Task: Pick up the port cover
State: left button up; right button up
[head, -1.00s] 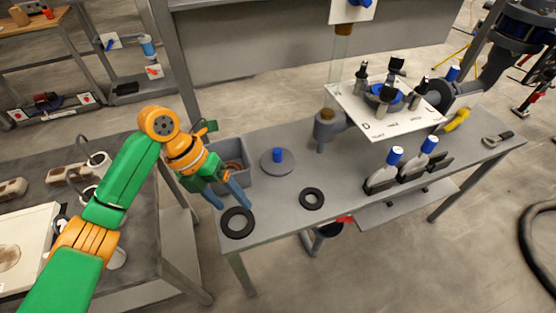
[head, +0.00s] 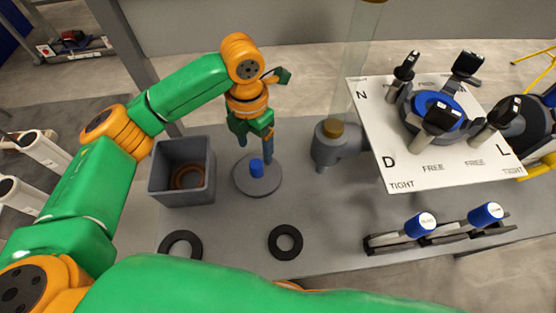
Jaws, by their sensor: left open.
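The port cover (head: 258,183) is a flat grey disc with a blue knob (head: 256,167) standing up at its middle. It lies on the grey bench, right of a grey bin. My left gripper (head: 255,150) points down just above and behind the knob, with its blue-grey fingers apart and nothing between them. One finger overlaps the disc in the picture, and I cannot tell whether it touches. My right gripper is not in view; a green arm link of mine crosses the bottom edge.
A grey bin (head: 158,190) with a brown ring inside stands left of the cover. Two black rings (head: 285,242) lie in front. A grey pipe fitting (head: 333,145) and a white lettered plate (head: 383,110) stand to the right.

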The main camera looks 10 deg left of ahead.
aim_at(256, 163)
pick_arm(q)
jog(key=shift+w+f, duration=0.1)
jog(key=shift+f, duration=0.65)
jog(key=f, duration=0.3)
jog(key=f+p, duration=0.1)
jog(key=f, duration=0.1)
jog(key=shift+s+a+f, duration=0.2)
jog(key=shift+a+f, duration=0.05)
jog(key=shift+f, duration=0.05)
jog(key=shift+w+f, duration=0.1)
jog(key=shift+f, duration=0.3)
grip_shut()
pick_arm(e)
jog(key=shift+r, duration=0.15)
